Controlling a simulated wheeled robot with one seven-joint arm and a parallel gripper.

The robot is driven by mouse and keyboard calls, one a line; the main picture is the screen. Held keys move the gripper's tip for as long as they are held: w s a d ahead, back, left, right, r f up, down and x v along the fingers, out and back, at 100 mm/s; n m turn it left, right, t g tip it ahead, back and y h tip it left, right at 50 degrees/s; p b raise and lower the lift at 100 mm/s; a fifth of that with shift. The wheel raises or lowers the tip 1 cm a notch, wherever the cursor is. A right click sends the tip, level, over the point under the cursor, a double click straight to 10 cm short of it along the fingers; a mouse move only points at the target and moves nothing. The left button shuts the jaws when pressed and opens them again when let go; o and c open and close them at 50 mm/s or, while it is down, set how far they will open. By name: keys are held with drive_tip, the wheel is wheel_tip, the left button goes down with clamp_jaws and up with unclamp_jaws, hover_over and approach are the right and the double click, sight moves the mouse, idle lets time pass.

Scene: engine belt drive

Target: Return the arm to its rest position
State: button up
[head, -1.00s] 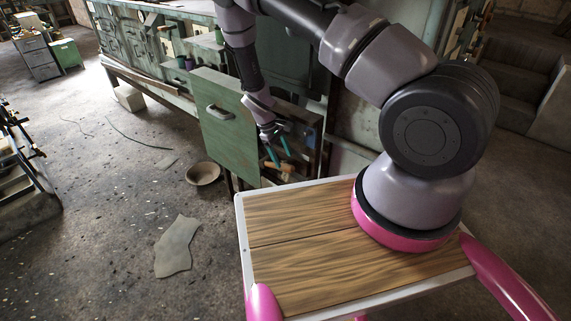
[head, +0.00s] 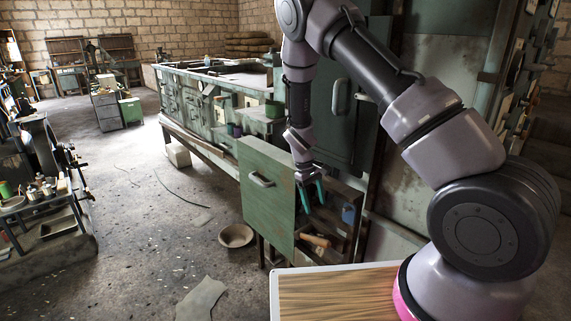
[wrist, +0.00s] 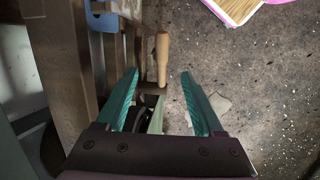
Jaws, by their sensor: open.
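My gripper (head: 311,190) hangs from my arm with its teal fingers pointing down, in front of the open green cabinet (head: 268,190). In the wrist view my gripper (wrist: 160,98) shows its two teal fingers spread wide apart with nothing held between them. A wooden handle (wrist: 162,58) lies beyond the fingertips in the wrist view. In the head view the wooden-handled tool (head: 314,240) rests on a cabinet shelf, below and apart from the fingers. My arm is raised and bent, reaching left from its base.
A blue item (head: 348,214) stands on the shelf by the tool. A round bowl (head: 236,236) and a flat grey piece (head: 202,299) lie on the floor. A long green workbench (head: 200,105) stands behind. A machine stand (head: 45,195) is at left. The floor between is mostly clear.

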drive_tip(key=s+d+r+m+t+y, duration=0.1)
drive_tip(key=s+d+r+m, duration=0.1)
drive_tip(key=r, duration=0.8)
drive_tip(key=s+d+r+m+t+y, duration=0.1)
drive_tip(key=r+m+y, duration=0.1)
drive_tip(key=r, duration=0.8)
drive_tip(key=s+d+r+m+t+y, duration=0.1)
drive_tip(key=s+d+r+m, duration=0.1)
drive_tip(key=r, duration=0.7)
drive_tip(key=s+d+r+m+t, duration=0.2)
drive_tip(key=s+r, duration=0.5)
drive_tip(key=s, duration=0.2)
drive_tip(key=s+d+r+m+t, duration=0.2)
drive_tip(key=s+r+t, duration=0.1)
drive_tip(key=s+r, duration=0.5)
drive_tip(key=shift+s+d+r+m+y, duration=0.2)
drive_tip(key=shift+s+d+m+y, duration=0.15)
drive_tip(key=shift+s, duration=0.55)
drive_tip(key=shift+a, duration=0.1)
